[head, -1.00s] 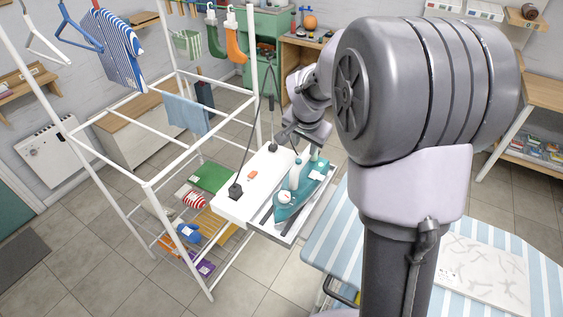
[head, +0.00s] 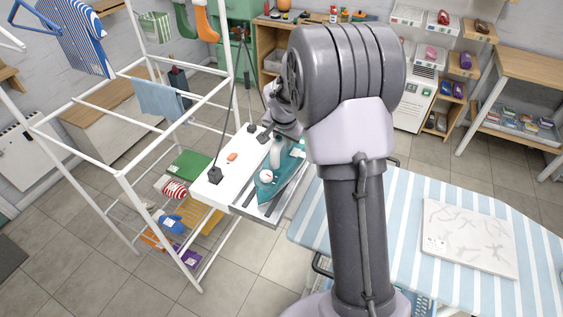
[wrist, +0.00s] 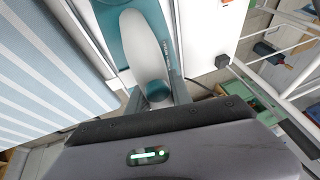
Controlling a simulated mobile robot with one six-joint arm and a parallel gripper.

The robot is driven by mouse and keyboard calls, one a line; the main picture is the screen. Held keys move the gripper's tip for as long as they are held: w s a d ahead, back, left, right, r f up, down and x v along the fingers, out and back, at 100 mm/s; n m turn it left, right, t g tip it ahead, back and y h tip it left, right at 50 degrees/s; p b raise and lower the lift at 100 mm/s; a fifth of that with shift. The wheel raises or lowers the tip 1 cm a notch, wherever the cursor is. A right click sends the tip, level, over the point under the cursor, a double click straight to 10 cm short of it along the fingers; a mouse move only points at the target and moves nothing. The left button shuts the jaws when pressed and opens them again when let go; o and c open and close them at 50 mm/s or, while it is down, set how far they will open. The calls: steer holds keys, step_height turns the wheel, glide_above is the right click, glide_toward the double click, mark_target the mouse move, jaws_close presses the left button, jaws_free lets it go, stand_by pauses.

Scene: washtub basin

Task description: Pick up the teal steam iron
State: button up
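The teal steam iron (head: 272,189), with a white handle, lies on a metal rest at the right side of a white station (head: 213,185). In the wrist view, the iron's white handle (wrist: 142,45) and teal body are close below me. My gripper (wrist: 156,88) has one finger on each side of the handle's near end, apparently open, with the handle between them. Whether the fingers touch it is unclear. In the head view, my arm covers the fingertips and part of the iron.
A blue-striped ironing board (head: 400,205) stands right of the station, with a pale patterned panel (head: 470,238) on it. A white drying rack (head: 125,175) stands close on the left. Dark cords rise from the station, which has an orange switch (head: 232,156). Tiled floor lies open in front.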

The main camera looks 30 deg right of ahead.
jaws_close()
steer(key=shift+r, duration=0.1)
steer(key=shift+w+r+p, duration=0.1)
steer(key=shift+r+p, duration=0.2)
steer(key=shift+r, duration=0.15)
step_height(320, 180, up, 3)
steer(key=shift+f+p, duration=0.2)
steer(key=shift+p, duration=0.35)
steer(key=s+r+p, duration=0.1)
steer(key=s, duration=1.5)
steer(key=shift+s+r+p, duration=0.15)
steer(key=shift+p, duration=0.15)
